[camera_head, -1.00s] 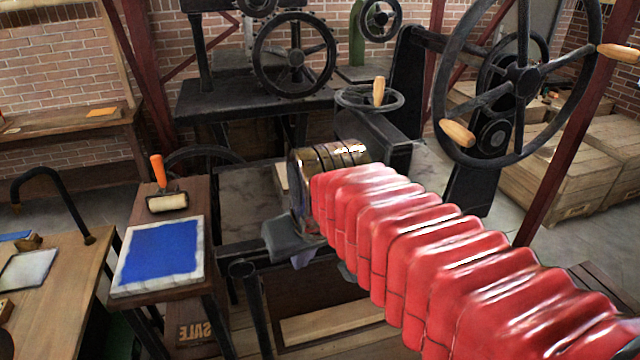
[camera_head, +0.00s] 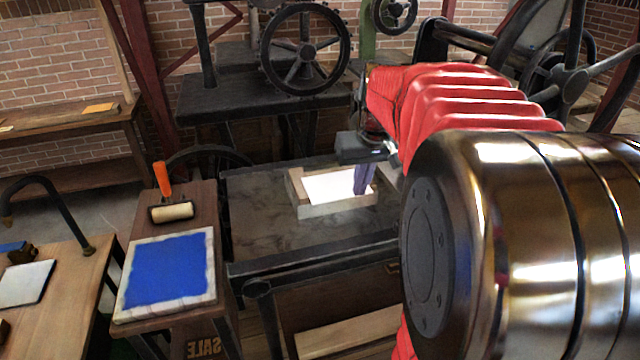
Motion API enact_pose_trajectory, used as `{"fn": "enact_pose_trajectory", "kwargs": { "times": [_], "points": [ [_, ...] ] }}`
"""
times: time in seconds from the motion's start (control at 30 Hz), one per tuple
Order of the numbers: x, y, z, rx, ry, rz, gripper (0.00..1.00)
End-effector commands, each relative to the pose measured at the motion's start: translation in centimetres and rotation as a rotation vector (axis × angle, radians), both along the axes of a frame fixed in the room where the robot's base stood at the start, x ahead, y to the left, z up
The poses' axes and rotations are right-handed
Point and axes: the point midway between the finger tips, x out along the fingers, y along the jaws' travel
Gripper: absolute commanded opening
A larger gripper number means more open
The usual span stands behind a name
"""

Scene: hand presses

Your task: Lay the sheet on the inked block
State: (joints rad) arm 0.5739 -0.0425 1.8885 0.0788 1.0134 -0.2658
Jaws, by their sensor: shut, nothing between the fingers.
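A pale block or shallow frame (camera_head: 335,210) lies on the dark stone bed of the press in the middle. A bright white, sheet-like surface (camera_head: 325,186) shows inside its rim; I cannot tell whether it is a loose sheet on the block, and no ink shows there. My gripper (camera_head: 363,190) has its purple-grey fingers pointing down over the right part of the white surface. The fingers are shut and hold nothing. Whether they touch the white surface is unclear. A white flat piece (camera_head: 27,283) lies on the left table.
A blue-inked slab (camera_head: 168,270) and an orange-handled roller (camera_head: 172,211) sit on a wooden stand left of the press bed (camera_head: 265,215). Black press wheels (camera_head: 305,50) stand behind. My arm covers the right side. Bare bed shows left of the block.

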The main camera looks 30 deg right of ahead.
Motion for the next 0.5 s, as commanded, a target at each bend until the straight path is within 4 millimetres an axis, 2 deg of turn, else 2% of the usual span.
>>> {"fn": "enact_pose_trajectory", "kwargs": {
  "times": [0.27, 0.5],
  "points": [
    [0.1, 0.1, -0.3, 0.0, 0.0, 0.003, 0.0],
    [0.7, 0.0, -2.3, 0.001, 0.002, 0.004, 0.0]
  ]
}}
